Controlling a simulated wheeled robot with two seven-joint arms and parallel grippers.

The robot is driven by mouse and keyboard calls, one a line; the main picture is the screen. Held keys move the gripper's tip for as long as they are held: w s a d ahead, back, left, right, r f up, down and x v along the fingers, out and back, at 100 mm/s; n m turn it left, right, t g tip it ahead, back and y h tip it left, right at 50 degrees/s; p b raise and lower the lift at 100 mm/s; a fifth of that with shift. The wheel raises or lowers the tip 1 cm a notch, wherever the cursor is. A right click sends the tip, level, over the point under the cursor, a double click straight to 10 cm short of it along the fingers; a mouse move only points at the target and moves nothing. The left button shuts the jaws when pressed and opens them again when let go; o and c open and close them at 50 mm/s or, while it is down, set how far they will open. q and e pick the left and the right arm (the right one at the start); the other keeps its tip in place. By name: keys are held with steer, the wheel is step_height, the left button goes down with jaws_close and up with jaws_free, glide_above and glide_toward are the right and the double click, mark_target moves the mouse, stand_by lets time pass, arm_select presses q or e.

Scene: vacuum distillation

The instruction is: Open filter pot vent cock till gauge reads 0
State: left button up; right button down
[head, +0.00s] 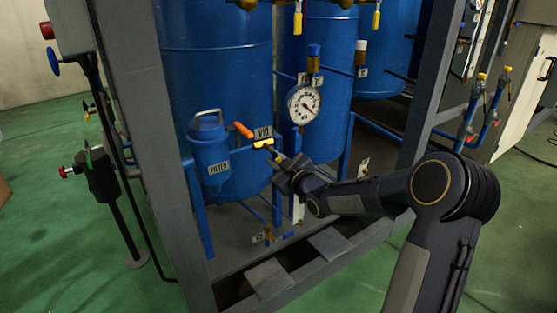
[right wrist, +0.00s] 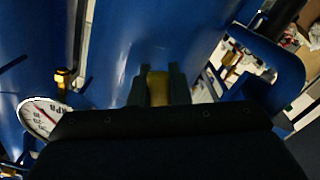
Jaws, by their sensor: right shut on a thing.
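The blue filter pot (head: 211,160), marked FILTER, hangs at the front of the large blue tank. To its right are an orange handle (head: 243,130) and a small yellow-brass vent cock (head: 263,143) below a V10 label. My right gripper (head: 272,152) reaches in from the right to this cock. In the right wrist view the fingers (right wrist: 158,88) are shut on its brass-coloured part (right wrist: 159,90). The round white gauge (head: 303,104) is above right of the gripper; it also shows in the right wrist view (right wrist: 40,118). Its reading is too small to tell. My left gripper is out of view.
A grey frame post (head: 150,130) stands left of the pot. Blue pipes and a brass valve (head: 265,234) with a tag are below the gripper. A black stand with a red knob (head: 65,172) is at left. Green floor lies open at both sides.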

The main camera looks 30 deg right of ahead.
steer(key=m, duration=0.1)
steer(key=a+m, duration=0.1)
steer(key=m, duration=0.1)
steer(key=a+m, duration=0.1)
steer(key=m, duration=0.1)
steer(key=shift+s+a+f+b, duration=0.1)
steer(key=shift+a+f+b, duration=0.1)
steer(key=shift+f+b, duration=0.15)
steer(key=shift+m, duration=0.4)
steer(key=c, duration=1.4)
jaws_free()
steer(key=shift+o, duration=0.2)
steer(key=shift+s, duration=0.1)
steer(key=s+p, duration=0.2)
steer(key=s, duration=0.5)
steer(key=shift+s+d, duration=0.3)
steer(key=shift+s, duration=0.05)
